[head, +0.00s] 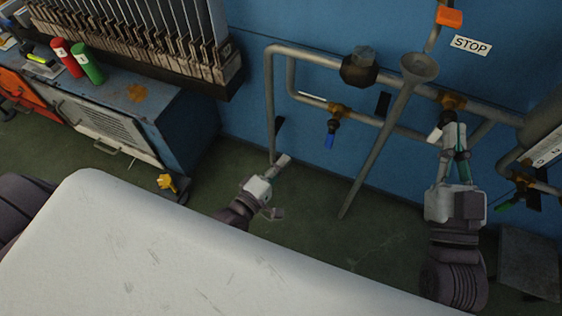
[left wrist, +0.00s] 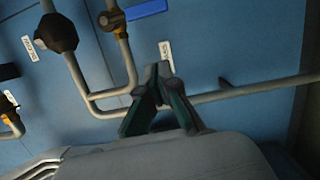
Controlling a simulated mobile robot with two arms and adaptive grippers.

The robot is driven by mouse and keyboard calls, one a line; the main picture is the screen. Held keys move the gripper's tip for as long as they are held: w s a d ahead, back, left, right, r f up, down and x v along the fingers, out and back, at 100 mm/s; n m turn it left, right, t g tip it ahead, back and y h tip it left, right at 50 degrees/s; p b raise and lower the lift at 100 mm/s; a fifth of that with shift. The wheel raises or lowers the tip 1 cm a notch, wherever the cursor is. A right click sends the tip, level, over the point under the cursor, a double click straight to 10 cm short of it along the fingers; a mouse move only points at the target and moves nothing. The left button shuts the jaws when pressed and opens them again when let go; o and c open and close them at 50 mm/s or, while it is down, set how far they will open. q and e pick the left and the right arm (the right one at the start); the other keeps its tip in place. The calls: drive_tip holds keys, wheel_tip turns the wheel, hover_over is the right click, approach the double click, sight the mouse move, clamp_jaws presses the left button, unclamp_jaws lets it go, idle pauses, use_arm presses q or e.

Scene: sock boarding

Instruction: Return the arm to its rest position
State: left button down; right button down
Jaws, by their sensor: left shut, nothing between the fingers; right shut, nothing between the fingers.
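My left gripper (head: 281,164) is low in the middle of the head view, over the dark green floor, left of the slanted grey pole. Its fingers are shut and empty. In the left wrist view its green-sided fingertips (left wrist: 157,72) meet in front of a blue wall with pipes. My right gripper (head: 454,126) is at the right of the head view, pointing up the picture towards the pipes. It is shut and empty. Whether its tips touch the pipes cannot be told. Both arms are partly hidden at the lower edge.
A slanted pole (head: 375,135) stands between my grippers. A bench (head: 185,95) with a red bottle (head: 66,57) and green bottle (head: 88,63) is at left. Floor (head: 305,185) shows open between.

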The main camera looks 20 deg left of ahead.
drive_tip(key=shift+f, duration=0.25)
idle(0.4)
